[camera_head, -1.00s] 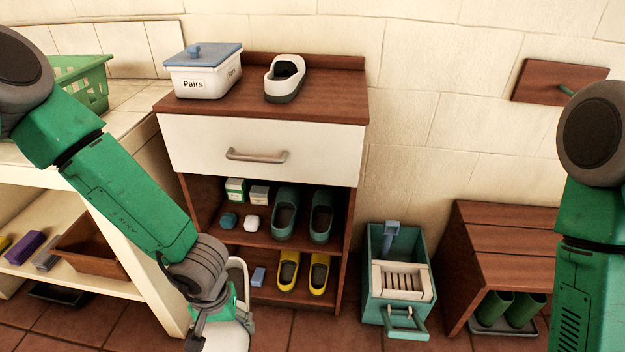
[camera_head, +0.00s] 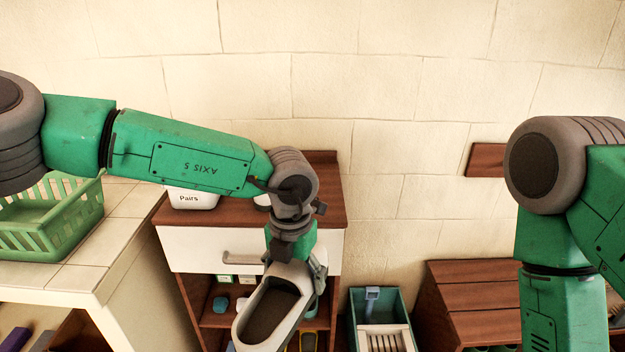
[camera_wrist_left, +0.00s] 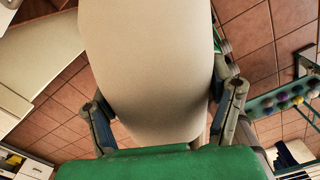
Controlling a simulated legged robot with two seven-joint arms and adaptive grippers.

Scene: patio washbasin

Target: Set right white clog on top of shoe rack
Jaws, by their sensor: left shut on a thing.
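My left gripper (camera_head: 295,258) is shut on a white clog (camera_head: 241,327) with a dark inside. It holds the clog up in front of the shoe rack (camera_head: 333,208), below its top. In the left wrist view the clog (camera_wrist_left: 150,65) sits between the two fingers (camera_wrist_left: 165,125) and fills the middle. A second white clog on the rack top is mostly hidden behind my left wrist; only a small white bit (camera_head: 262,200) shows. My right arm is at the right edge; its gripper is out of view.
The "Pairs" box (camera_head: 190,199) stands on the rack top, partly behind my left arm. A green basket (camera_head: 50,222) sits on the tiled counter at left. A teal crate (camera_head: 375,305) and a brown slatted bench (camera_head: 470,290) stand right of the rack.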

